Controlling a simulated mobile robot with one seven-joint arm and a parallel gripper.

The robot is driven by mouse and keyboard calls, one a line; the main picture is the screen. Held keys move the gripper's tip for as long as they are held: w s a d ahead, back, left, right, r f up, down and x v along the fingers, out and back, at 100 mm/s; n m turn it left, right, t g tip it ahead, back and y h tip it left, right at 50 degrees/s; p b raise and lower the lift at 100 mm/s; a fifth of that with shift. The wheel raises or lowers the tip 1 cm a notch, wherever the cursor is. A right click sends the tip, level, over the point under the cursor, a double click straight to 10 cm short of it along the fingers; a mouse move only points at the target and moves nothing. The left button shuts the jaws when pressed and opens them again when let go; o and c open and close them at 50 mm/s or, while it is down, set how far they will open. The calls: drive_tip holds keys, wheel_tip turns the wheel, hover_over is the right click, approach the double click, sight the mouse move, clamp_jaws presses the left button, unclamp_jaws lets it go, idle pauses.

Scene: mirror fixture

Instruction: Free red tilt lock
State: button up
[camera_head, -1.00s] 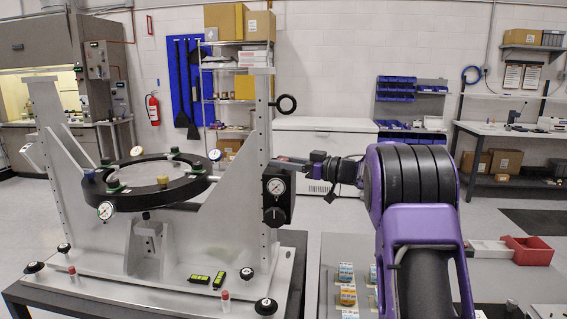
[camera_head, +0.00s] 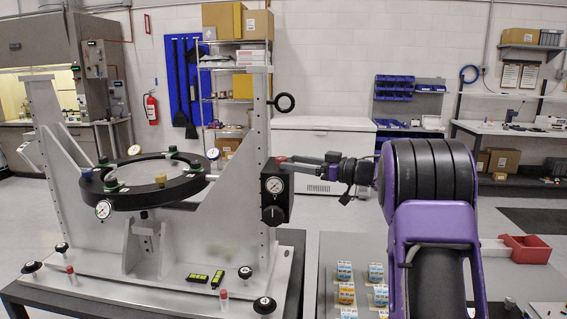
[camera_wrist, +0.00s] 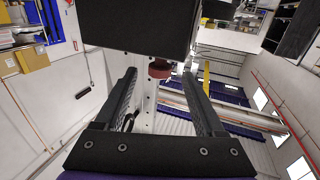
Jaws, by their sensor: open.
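The mirror fixture (camera_head: 226,200) stands at left in the head view, with a black ring holding a round mirror (camera_head: 150,172). A black box with a dial (camera_head: 274,186) is on its right upright. A small red part (camera_head: 282,159), seemingly the red tilt lock, shows at the top of this box. In the wrist view a dark red round knob (camera_wrist: 159,69) lies between and beyond the fingertips. My gripper (camera_head: 296,161) reaches in from the right, close to the red part. In the wrist view my gripper (camera_wrist: 160,88) is open, its fingers on either side. Contact cannot be told.
A black ring handle (camera_head: 285,103) sticks out of the upright above my gripper. Small orange and blue boxes (camera_head: 346,292) stand on the grey table below my arm. A red bin (camera_head: 526,249) is at the right. The space between fixture and table is open.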

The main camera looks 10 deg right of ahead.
drive_tip(key=v, duration=1.3)
drive_tip(key=shift+a, duration=0.1)
